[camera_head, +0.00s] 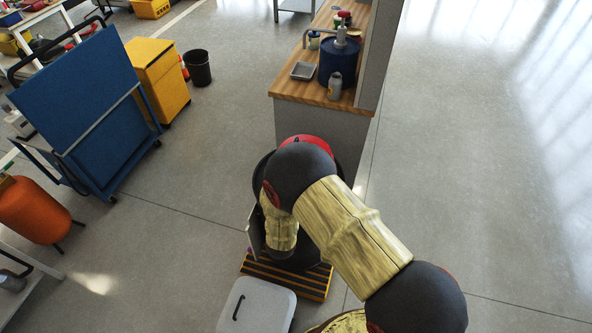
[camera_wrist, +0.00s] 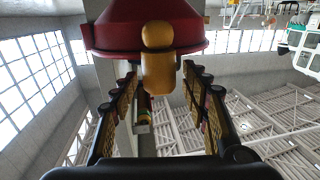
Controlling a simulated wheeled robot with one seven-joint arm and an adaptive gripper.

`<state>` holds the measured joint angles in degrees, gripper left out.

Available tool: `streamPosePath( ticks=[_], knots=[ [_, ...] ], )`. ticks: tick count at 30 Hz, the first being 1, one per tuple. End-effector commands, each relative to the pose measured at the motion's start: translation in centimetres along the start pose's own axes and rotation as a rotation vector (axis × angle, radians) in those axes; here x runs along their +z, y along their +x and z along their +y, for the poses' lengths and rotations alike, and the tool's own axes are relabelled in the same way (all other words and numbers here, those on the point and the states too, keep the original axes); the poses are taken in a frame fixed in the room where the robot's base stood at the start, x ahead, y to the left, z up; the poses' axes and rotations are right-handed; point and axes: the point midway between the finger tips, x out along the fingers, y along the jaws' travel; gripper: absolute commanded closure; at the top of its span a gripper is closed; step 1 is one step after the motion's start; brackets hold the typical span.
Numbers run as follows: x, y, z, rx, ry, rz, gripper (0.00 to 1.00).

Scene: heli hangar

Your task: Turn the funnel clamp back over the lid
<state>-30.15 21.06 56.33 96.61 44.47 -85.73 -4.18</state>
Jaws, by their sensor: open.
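In the wrist view the red funnel (camera_wrist: 185,27), with a wide rim, fills the top middle. A yellow clamp (camera_wrist: 158,68) with a rounded knob stands out in front of its rim. My gripper (camera_wrist: 160,78) is open, one finger on each side of the clamp. The clamp's end appears at or just beyond the fingertips; I cannot tell whether they touch. In the head view my arm covers most of a dark drum (camera_head: 262,165), and the clamp and gripper are hidden there.
A black and yellow striped base (camera_head: 312,283) lies under the drum. A grey lidded box (camera_head: 255,308) stands in front. A wooden-topped counter (camera_head: 290,86) with a blue canister (camera_head: 338,65) stands behind. A blue panel cart (camera_head: 85,105) is left. Floor on the right is clear.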

Motion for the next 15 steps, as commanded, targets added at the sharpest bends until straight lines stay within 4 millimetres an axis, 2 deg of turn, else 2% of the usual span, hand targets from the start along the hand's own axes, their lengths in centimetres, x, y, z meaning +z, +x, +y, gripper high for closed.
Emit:
streamPosePath(
  ticks=[5,15],
  knots=[
    [0.0,-1.8,-0.1,-0.003,0.0,-0.001,0.54],
    [0.0,-8.6,-0.2,-0.006,-0.001,-0.001,0.54]
  ],
)
